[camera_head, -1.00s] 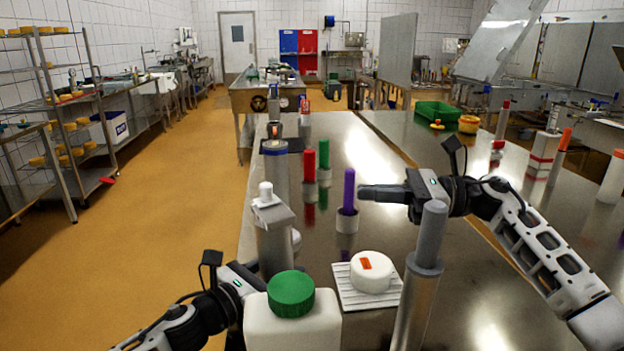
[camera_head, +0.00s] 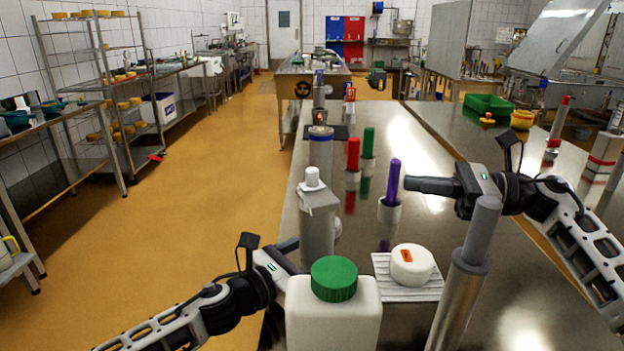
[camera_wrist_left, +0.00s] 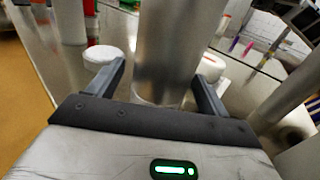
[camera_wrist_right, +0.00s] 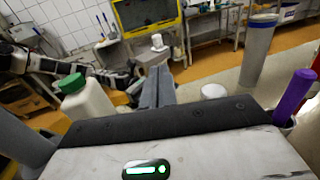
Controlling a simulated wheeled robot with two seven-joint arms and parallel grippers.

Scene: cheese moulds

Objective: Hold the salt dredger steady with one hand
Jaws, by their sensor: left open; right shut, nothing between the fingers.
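A grey steel cylinder with a square cap and a white knob (camera_head: 316,222), which I take for the salt dredger, stands upright on the steel table behind the green-capped bottle. My left gripper (camera_wrist_left: 160,85) is open, with its fingers on either side of the cylinder's lower part; I cannot tell whether they touch it. In the head view its fingertips are mostly hidden by the cylinder and bottle. My right gripper (camera_head: 412,186) is shut and empty, above the table just right of the purple marker (camera_head: 393,178). Its closed fingers also show in the right wrist view (camera_wrist_right: 158,80).
The white bottle with green cap (camera_head: 334,305) stands in front. A white round piece (camera_head: 411,263) with an orange mark lies on a ribbed white mat (camera_head: 388,285). A tall grey cylinder (camera_head: 460,300) stands at right; red (camera_head: 353,155) and green (camera_head: 368,143) markers stand farther back.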

